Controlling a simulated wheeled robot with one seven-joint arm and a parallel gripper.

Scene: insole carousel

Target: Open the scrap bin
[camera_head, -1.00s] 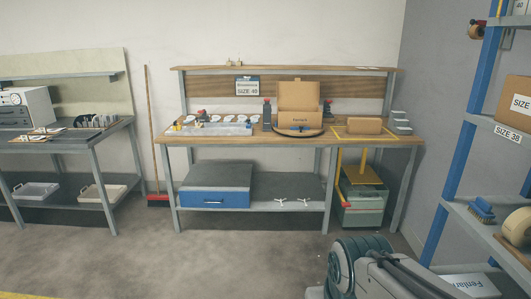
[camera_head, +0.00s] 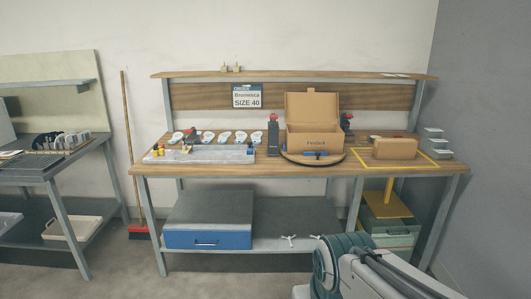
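A grey-green bin (camera_head: 398,240), which I take to be the scrap bin, stands on the floor under the right end of the workbench. A flat yellow piece (camera_head: 386,205) lies across its top and looks like a lid lying down. A short yellow upright (camera_head: 388,188) rises above it. A bench leg and my arm hide part of the bin's left and front. My arm shows at the bottom right of the head view, in front of the bench. My gripper itself is not in view.
A blue drawer (camera_head: 207,240) sits on the lower shelf. A broom (camera_head: 130,150) leans left. A wall stands close right.

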